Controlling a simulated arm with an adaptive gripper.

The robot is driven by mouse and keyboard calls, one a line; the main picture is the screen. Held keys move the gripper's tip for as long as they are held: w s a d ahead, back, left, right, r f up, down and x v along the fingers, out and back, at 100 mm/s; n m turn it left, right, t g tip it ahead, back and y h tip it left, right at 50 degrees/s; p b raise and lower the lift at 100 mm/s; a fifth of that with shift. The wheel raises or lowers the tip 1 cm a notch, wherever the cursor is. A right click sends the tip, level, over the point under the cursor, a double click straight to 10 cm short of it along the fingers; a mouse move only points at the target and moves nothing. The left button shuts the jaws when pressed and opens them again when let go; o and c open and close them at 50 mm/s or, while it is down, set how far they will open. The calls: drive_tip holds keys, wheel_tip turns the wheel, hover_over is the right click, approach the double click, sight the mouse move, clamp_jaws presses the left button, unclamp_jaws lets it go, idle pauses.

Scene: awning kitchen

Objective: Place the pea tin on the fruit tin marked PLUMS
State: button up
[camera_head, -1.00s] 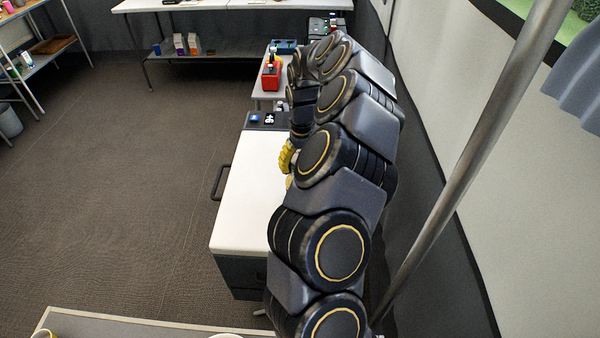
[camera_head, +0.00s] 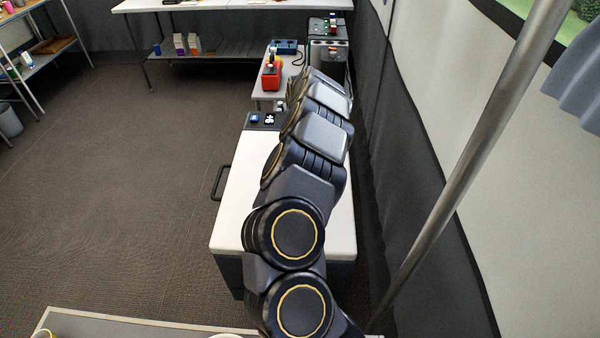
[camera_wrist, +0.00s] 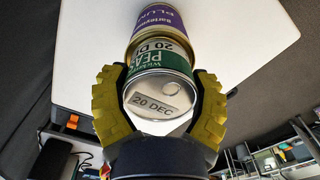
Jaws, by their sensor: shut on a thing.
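The pea tin (camera_wrist: 160,66) has a green label and a pale lid with a ring pull and a tag reading 20 DEC. It is between the two yellow fingers of my gripper (camera_wrist: 160,106), which is shut on it in the wrist view. The fruit tin marked PLUMS (camera_wrist: 161,20) has a purple label and gold rim. It shows directly beyond the pea tin, in line with it. The two tins appear to meet end to end; I cannot tell if there is a small gap. In the head view my arm hides both tins and the gripper.
A white-topped counter (camera_head: 236,205) lies under my arm, its left part clear. A dark panel with small items (camera_head: 262,120) is at its far end. Beyond are a red device (camera_head: 271,77) and a blue box (camera_head: 285,46). A slanted metal pole (camera_head: 465,165) stands on the right.

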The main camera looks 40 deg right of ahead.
drive_tip(key=o, duration=1.2)
